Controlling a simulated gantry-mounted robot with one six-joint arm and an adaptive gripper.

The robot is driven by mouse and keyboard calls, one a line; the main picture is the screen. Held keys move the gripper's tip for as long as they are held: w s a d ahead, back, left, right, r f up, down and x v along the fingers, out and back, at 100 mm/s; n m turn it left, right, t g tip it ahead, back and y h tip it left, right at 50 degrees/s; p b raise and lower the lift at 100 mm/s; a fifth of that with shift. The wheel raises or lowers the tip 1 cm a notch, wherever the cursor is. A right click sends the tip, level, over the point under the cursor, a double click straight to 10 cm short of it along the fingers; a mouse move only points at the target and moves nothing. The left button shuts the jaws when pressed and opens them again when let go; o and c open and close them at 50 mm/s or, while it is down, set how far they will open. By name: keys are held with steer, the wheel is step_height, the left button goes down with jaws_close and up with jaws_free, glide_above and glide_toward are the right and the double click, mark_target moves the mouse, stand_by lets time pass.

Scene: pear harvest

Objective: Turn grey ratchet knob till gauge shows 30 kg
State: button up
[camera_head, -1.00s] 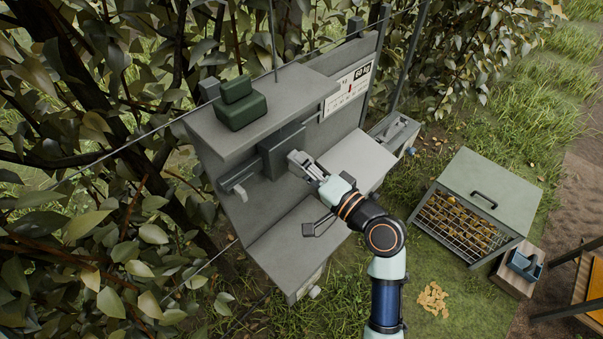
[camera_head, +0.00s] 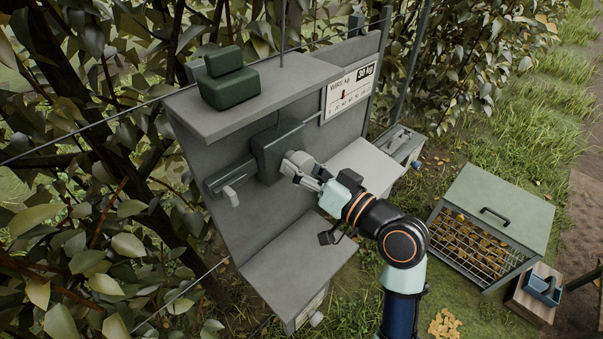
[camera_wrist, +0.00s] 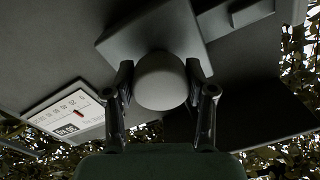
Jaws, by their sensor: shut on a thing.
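The grey ratchet knob (camera_wrist: 161,82) is round and light grey on a dark square housing (camera_head: 276,148). It also shows in the head view (camera_head: 297,160). My gripper (camera_head: 303,172) is shut on the knob; in the wrist view its two fingers (camera_wrist: 160,88) press on opposite sides. The gauge (camera_head: 352,92) is a white panel at the upper right of the grey stand, with a scale, a red pointer and a dark display. The display looks like 30 kg, in small print. In the wrist view the gauge (camera_wrist: 68,110) appears turned over.
A dark green block (camera_head: 230,90) sits on the stand's top shelf. A small grey lever (camera_head: 232,196) sticks out left of the housing. A thin wire crosses above the stand. A green-topped crate (camera_head: 495,215) stands on grass at the right. Dense foliage lies behind and left.

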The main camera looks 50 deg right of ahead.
steer(key=shift+n, duration=0.5)
steer(key=o, duration=1.2)
steer(key=shift+c, duration=0.2)
steer(key=s, duration=1.2)
steer(key=shift+f, duration=0.15)
